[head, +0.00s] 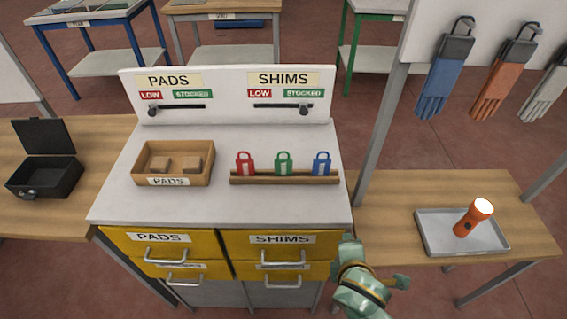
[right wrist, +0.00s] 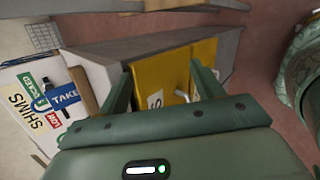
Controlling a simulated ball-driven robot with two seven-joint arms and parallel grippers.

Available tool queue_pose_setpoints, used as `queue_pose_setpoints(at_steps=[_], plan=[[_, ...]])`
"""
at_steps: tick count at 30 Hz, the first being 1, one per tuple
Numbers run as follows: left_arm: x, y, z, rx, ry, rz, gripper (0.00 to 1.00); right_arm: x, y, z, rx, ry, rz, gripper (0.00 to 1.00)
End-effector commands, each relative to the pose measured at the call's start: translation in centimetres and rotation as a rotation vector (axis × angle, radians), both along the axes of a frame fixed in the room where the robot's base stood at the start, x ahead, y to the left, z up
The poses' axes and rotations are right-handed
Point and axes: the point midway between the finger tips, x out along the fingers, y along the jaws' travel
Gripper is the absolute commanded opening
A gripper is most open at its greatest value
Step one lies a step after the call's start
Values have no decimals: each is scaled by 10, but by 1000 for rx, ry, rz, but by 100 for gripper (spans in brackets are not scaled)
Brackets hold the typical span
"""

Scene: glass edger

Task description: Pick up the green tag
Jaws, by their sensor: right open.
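The green tag (head: 283,163) stands upright in a wooden rack (head: 285,178) on the cabinet's light top, between a red tag (head: 245,162) and a blue tag (head: 321,163). My right gripper (right wrist: 161,70) is open, with nothing between its fingers, and the yellow drawers show beyond them. In the head view my right arm is at the cabinet's front right corner, below and to the right of the rack, apart from the green tag. My left gripper is not in view.
A cardboard-coloured pads tray (head: 204,178) sits left of the rack. A sign panel (head: 228,92) stands behind. Yellow drawers (head: 180,243) with handles are below the top. A metal tray (head: 435,240) with an orange torch (head: 468,222) lies right. Gloves (head: 446,80) hang above it.

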Motion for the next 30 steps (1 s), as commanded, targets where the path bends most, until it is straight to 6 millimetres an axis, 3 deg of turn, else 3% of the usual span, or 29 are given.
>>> queue_pose_setpoints(at_steps=[1, 2, 5, 9, 16, 22, 30], plan=[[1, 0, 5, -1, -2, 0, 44, 3, -1, 30, -31, -33, 18, 66], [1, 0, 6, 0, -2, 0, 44, 3, -2, 46, -57, -49, 29, 66], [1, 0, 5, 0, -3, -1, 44, 21, 33, 61, -233, -77, 248, 66], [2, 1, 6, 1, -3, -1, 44, 39, 81, 100, -532, -145, 538, 66], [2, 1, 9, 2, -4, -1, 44, 49, 138, 154, -994, -244, 858, 66], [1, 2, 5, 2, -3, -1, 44, 67, 148, 155, -1099, -257, 913, 66], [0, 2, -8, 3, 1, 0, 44, 127, 148, 129, -1095, -256, 912, 66]])
